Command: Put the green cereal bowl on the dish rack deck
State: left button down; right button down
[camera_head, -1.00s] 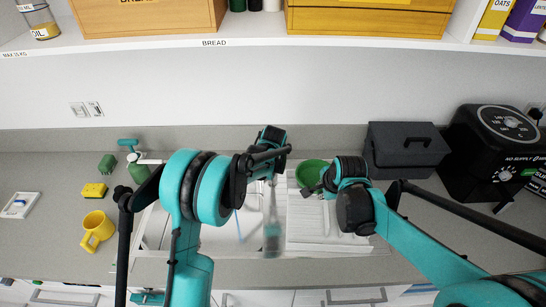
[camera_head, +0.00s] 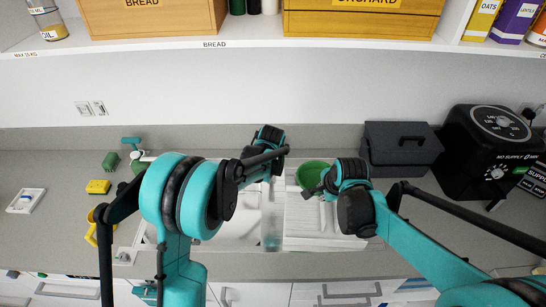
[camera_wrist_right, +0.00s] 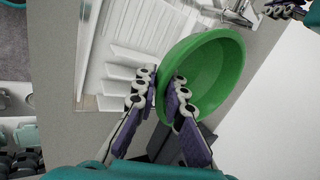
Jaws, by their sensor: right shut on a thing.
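The green cereal bowl (camera_head: 311,174) is at the back left of the white ribbed dish rack deck (camera_head: 312,226) in the head view. My right gripper (camera_head: 328,185) is shut on the bowl's rim. In the right wrist view, the fingers (camera_wrist_right: 163,90) pinch the rim of the bowl (camera_wrist_right: 213,72), and the ribbed deck (camera_wrist_right: 128,68) shows beside it. I cannot tell whether the bowl touches the deck. My left gripper (camera_head: 270,182) hangs over the sink area, left of the bowl; its fingers are too unclear to judge.
A white sink (camera_head: 240,222) lies left of the deck. A dark grey box (camera_head: 402,150) and a black appliance (camera_head: 490,145) stand at the right. A yellow sponge (camera_head: 98,187) and a partly hidden yellow mug (camera_head: 91,231) are at the left. A shelf (camera_head: 260,46) runs above.

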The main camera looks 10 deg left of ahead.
aim_at(302, 216)
jog(key=k+l, duration=0.25)
jog(key=k, duration=0.25)
jog(key=k+l, duration=0.3)
jog(key=k, duration=0.2)
